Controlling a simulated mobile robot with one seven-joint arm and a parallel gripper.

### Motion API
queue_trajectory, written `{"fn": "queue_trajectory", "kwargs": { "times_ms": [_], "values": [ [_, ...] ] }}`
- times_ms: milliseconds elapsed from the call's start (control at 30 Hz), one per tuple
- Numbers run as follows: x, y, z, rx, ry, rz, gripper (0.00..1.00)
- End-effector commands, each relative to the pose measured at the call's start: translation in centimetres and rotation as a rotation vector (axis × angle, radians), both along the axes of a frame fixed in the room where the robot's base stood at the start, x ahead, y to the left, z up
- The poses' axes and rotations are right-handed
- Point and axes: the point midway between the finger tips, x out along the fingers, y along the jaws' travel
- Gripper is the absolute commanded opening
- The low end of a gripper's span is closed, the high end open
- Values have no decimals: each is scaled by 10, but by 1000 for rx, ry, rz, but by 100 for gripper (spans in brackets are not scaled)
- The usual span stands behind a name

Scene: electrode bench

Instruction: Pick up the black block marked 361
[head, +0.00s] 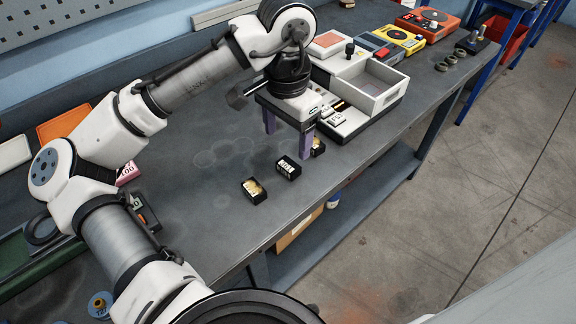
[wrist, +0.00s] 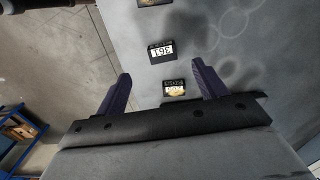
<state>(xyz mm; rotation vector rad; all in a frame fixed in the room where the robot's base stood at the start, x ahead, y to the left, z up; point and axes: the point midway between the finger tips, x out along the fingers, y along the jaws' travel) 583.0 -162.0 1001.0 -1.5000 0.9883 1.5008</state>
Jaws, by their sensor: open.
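The black block marked 361 (wrist: 161,58) shows in the wrist view just beyond my fingertips, its white label upside down. In the head view it is the middle block (head: 288,168) of a short row on the bench. My gripper (head: 288,146) is above the bench with purple fingers apart and nothing between them; the wrist view also shows it open (wrist: 161,80). A second black block (wrist: 174,86) with a gold and white label appears between the fingers there, partly hidden by my gripper in the head view (head: 319,147). A third black block (head: 254,190) lies to the left.
The grey bench (head: 215,215) is clear around the row, with its front edge close by. A white device with an open tray (head: 375,85) stands behind my gripper to the right. A yellow device (head: 400,38) and an orange one (head: 428,23) stand farther back.

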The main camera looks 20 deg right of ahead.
Motion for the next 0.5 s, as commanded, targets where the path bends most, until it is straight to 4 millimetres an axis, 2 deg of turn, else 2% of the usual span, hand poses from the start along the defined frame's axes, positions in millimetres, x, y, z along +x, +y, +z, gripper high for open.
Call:
{"fn": "queue_trajectory", "kwargs": {
  "times_ms": [100, 367, 500],
  "values": [
    [0, 0, -20, 0, 2, 0, 71],
    [1, -2, -39, 0, 1, 0, 71],
    [5, -8, -57, 1, 0, 0, 71]
  ]
}}
